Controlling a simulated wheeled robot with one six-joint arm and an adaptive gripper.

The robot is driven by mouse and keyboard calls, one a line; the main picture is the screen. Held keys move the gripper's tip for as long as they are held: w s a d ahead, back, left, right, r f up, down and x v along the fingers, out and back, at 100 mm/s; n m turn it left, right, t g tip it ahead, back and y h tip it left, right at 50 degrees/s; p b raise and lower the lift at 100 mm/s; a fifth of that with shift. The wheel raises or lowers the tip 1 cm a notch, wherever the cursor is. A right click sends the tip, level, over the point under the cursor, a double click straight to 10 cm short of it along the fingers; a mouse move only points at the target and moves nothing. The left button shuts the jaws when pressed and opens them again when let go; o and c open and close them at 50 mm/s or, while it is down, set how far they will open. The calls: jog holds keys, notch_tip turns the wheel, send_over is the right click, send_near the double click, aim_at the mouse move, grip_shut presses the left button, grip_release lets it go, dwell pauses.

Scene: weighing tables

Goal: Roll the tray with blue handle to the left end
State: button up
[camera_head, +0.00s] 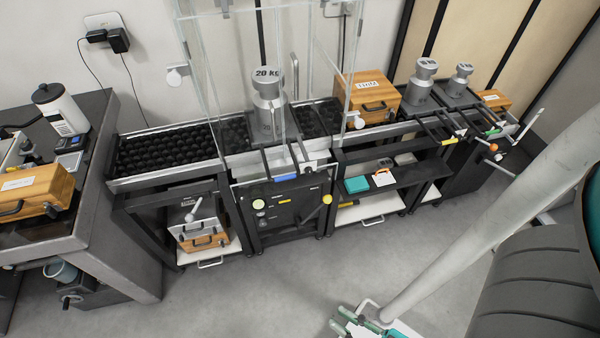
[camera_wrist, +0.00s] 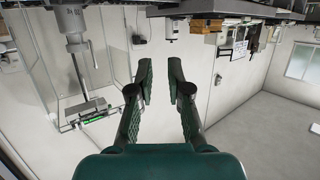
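The tray with the blue handle (camera_head: 286,178) sits at the middle of the roller bench in the head view. Its dark bars reach toward the front edge, and the blue grip is at their near end. A grey 20 KG weight (camera_head: 267,103) stands upright on this tray, inside a clear glass frame. My gripper (camera_head: 360,321) shows only partly at the bottom edge of the head view, well in front of the bench and apart from the tray. In the wrist view my gripper (camera_wrist: 160,72) is open, with nothing between its two fingers.
Black rollers (camera_head: 165,150) lie bare on the bench left of the weight. A grey table (camera_head: 100,215) stands at the left. The floor (camera_head: 300,275) in front is clear.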

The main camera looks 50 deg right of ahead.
jog(key=shift+o, duration=0.8)
jog(key=w+d+f+n+h, duration=0.1)
jog(key=w+f+n, duration=0.3)
jog(key=w+f, duration=0.4)
jog(key=shift+d+h, duration=0.3)
jog(key=shift+d, duration=0.25)
jog(key=n+g+h, duration=0.2)
jog(key=n+h, duration=0.5)
jog(key=h, duration=0.1)
send_near(286, 177)
jog(key=x, duration=1)
jog(key=shift+w+d+f, duration=0.1)
jog(key=shift+w+f, duration=0.05)
jog(key=shift+f, duration=0.2)
grip_shut()
